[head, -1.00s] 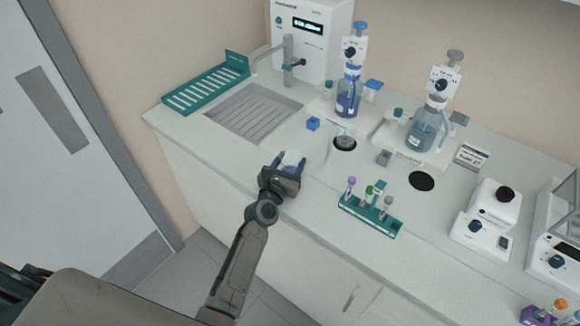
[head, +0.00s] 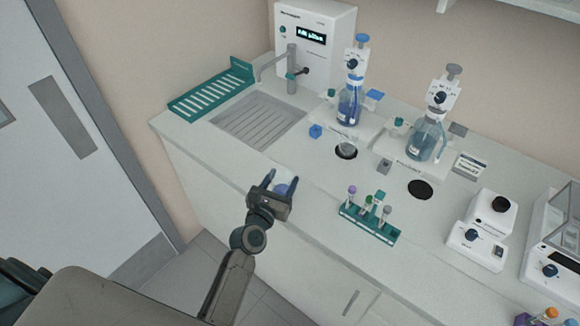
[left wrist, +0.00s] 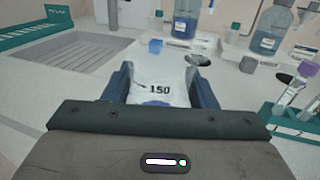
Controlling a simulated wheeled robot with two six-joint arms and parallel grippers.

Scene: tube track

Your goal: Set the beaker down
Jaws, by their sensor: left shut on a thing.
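The clear beaker (head: 281,189) with blue liquid is between the fingers of my left gripper (head: 281,184), near the counter's front edge. In the left wrist view the beaker (left wrist: 160,84) shows a "150" mark and blue at its bottom, with a dark blue finger on each side. My left gripper is shut on it. The gripper hides the beaker's base, so I cannot tell whether it touches the counter (head: 315,222). My right gripper is not in view.
A green tube rack (head: 370,225) stands to the right of the beaker. Behind are a sink (head: 258,122), a blue-bottle dispenser (head: 349,103) and another dispenser (head: 427,135).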

